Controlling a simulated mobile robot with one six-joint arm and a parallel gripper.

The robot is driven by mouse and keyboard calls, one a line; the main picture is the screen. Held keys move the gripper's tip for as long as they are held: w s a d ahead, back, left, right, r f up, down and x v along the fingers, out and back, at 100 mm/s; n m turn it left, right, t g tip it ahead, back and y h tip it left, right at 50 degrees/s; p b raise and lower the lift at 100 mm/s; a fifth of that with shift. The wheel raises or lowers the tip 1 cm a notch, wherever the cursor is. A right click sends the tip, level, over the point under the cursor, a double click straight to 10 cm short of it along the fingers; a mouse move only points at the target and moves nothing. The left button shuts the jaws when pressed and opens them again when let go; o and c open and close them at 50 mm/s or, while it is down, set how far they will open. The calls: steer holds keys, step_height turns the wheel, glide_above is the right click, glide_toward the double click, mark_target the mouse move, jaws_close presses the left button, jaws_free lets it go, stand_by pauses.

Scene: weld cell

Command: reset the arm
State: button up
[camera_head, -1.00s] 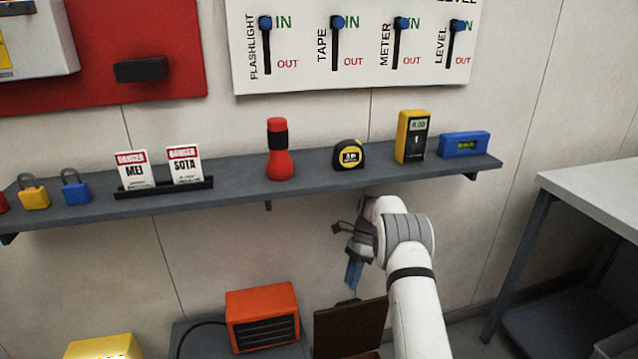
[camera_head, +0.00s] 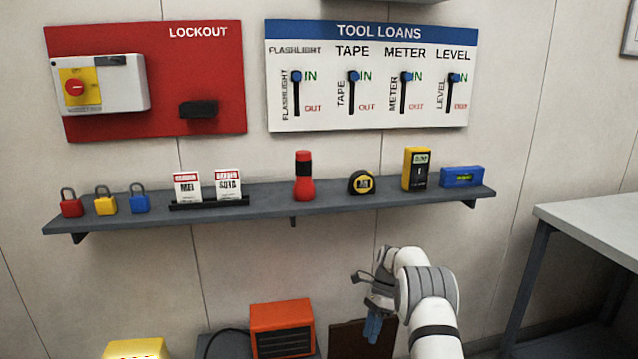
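My arm (camera_head: 428,290) rises from the lower right and bends over at its wrist, below the right part of the shelf. I cannot tell how far apart the fingers are. Nothing shows clearly in its grasp. It hangs apart from the shelf, to the right of the orange box.
The grey shelf (camera_head: 262,212) holds three padlocks, danger tags, a red flashlight (camera_head: 304,178), a tape measure (camera_head: 361,184), a yellow meter (camera_head: 416,169) and a blue level (camera_head: 461,177). An orange box (camera_head: 282,328) stands below. A bench (camera_head: 590,222) is at right.

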steer(key=s+r+n+t+h+p, duration=0.15)
steer(key=s+r+n+p, duration=0.35)
steer(key=r, duration=1)
steer(key=s+r+n+t+h+p, duration=0.1)
steer(key=s+r+n+t+p, duration=0.2)
steer(key=s+r, duration=0.8)
steer(key=s+r+n+t+p, duration=0.2)
steer(key=s+r+n+p, duration=0.2)
steer(key=s, duration=0.6)
steer(key=s+r+n+t+h+p, duration=0.1)
steer(key=s+r+n+p, duration=0.3)
steer(key=s+r, duration=0.5)
steer(key=shift+s+d+r+n+t, duration=0.15)
steer(key=shift+s+r+n+t, duration=0.25)
steer(key=shift+s, duration=0.6)
steer(key=shift+f, duration=0.1)
